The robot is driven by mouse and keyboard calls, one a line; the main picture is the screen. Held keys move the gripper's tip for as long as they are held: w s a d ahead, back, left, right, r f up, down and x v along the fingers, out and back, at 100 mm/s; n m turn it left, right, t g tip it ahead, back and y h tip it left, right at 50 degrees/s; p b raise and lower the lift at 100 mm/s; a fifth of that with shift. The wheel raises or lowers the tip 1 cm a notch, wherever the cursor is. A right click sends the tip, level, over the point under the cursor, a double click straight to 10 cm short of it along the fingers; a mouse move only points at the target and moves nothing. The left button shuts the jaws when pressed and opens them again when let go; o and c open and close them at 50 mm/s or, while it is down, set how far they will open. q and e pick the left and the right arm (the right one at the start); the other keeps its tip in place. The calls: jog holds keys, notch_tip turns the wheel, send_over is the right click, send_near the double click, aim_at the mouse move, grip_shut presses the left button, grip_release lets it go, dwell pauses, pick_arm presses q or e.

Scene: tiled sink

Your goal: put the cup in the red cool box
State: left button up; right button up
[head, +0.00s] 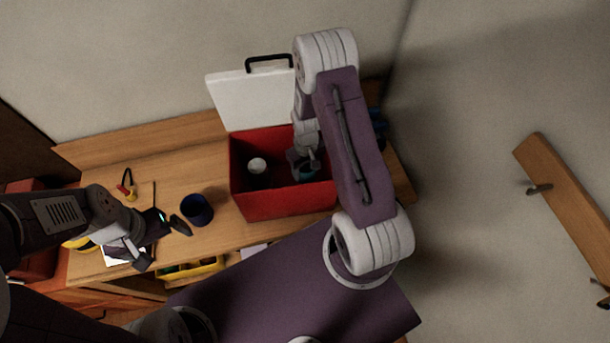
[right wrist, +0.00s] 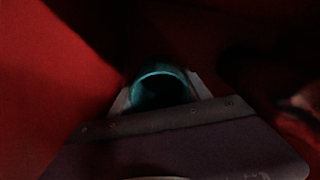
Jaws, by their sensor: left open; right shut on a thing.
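The red cool box (head: 285,206) stands open on the wooden bench, its white lid (head: 243,99) raised at the back. My right gripper (head: 304,167) reaches down inside the box on its right side. It is shut on a teal cup (head: 308,176), which also shows between the fingers in the right wrist view (right wrist: 160,88), with red walls around it. Whether the cup touches the box floor cannot be told. My left gripper (head: 167,247) is open and empty by the bench's front edge, left of the box.
A white round object (head: 257,166) lies inside the box on the left. A dark blue cup (head: 197,209) stands on the bench between my left gripper and the box. A red and yellow tool (head: 127,191) lies further left. A yellow tray (head: 190,268) is below the bench top.

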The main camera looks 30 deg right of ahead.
aim_at(306, 177)
jog(key=shift+s+f, duration=0.1)
jog(key=shift+f, duration=0.15)
notch_tip(306, 177, down, 4)
jog(key=shift+r+p, duration=0.1)
jog(key=shift+p, duration=0.25)
jog(key=shift+f, duration=0.3)
jog(key=o, duration=1.5)
